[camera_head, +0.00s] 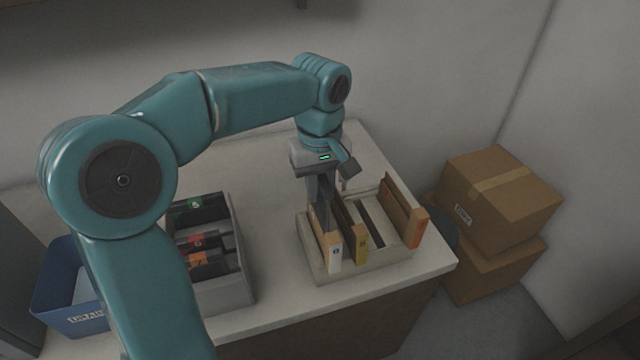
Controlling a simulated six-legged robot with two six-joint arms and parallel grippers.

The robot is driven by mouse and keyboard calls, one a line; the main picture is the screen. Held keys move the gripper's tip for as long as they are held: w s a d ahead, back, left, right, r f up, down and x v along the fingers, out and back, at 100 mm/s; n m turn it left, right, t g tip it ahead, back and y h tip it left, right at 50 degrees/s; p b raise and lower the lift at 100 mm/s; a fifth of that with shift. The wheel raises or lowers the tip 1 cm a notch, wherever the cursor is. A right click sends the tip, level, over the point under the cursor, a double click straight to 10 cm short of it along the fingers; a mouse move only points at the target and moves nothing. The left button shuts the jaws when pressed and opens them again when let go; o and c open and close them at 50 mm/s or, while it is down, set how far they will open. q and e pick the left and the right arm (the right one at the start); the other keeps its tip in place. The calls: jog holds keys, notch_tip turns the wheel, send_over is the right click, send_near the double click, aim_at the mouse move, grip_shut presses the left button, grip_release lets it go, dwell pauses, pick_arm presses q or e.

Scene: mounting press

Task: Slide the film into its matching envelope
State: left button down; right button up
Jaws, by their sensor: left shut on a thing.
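My left gripper (323,205) points down over the near-left part of a beige rack (330,272), shut on a dark thin piece that looks like the film. The fingers and the envelopes hide most of it, and I cannot tell how far it sits inside one. The rack holds upright brown envelopes: one with a white tab (335,252) right below the gripper, one with a yellow tab (361,245) beside it, and one with an orange tab (417,228) at the right. An empty dark slot (370,222) lies between the last two. My right gripper is out of view.
A grey box (238,290) left of the rack holds dark films with green (195,204), red (198,241) and orange (197,262) labels. A blue bin (62,290) is at the far left. Cardboard boxes (500,198) stand beyond the table's right edge. The table behind the rack is clear.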

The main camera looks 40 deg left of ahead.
aim_at(320, 210)
pick_arm(q)
jog(key=shift+f, duration=0.1)
jog(key=shift+f+b, duration=2.6)
jog(key=shift+f, duration=0.7)
jog(key=c, duration=0.9)
grip_release()
jog(key=shift+c, duration=0.2)
notch_tip(320, 210, up, 16)
jog(key=p, duration=0.3)
jog(key=shift+r, duration=0.25)
